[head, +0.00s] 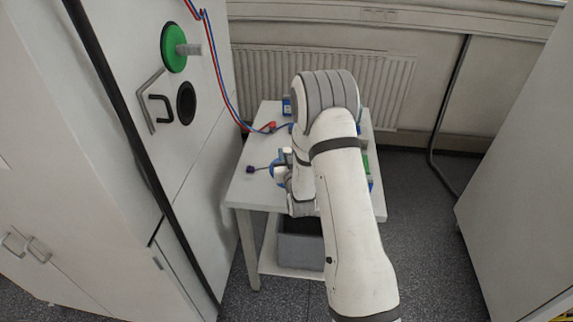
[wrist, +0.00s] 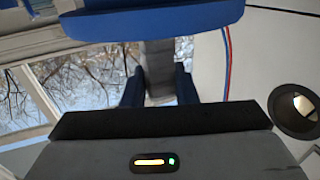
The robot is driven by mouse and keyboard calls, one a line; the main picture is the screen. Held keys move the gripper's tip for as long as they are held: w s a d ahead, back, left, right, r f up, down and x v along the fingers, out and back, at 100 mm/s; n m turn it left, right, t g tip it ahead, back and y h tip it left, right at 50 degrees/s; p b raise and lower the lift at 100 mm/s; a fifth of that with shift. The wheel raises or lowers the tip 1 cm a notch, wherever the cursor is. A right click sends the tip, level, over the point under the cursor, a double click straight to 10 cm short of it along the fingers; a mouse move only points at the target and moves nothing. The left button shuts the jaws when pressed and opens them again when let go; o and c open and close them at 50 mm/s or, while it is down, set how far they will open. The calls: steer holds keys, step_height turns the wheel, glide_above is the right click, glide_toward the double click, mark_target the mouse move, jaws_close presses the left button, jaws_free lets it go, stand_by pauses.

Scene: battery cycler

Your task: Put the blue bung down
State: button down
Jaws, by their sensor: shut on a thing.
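The blue bung (wrist: 150,20) fills the top of the wrist view as a wide blue disc with a grey handle. My gripper (wrist: 158,80) is shut on that grey handle, one dark blue finger on each side. In the head view my gripper (head: 283,173) is over the left part of the white table (head: 247,192), with bits of blue beside it. My arm covers much of the table, and I cannot tell whether the bung touches the top.
A white cabinet holds a green bung (head: 174,48) with a grey handle and a round black port (head: 186,103). A small dark knob (head: 250,170) lies at the table's left edge. A red connector (head: 267,127) with cables lies further back. A grey crate (head: 300,248) stands below.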

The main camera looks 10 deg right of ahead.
steer(key=shift+a+f+p, duration=0.15)
steer(key=shift+f+p, duration=0.3)
steer(key=shift+f, duration=1.65)
steer(key=shift+f, duration=0.15)
steer(key=c, duration=1.1)
jaws_free()
steer(key=shift+s, duration=0.1)
steer(key=shift+c, duration=0.2)
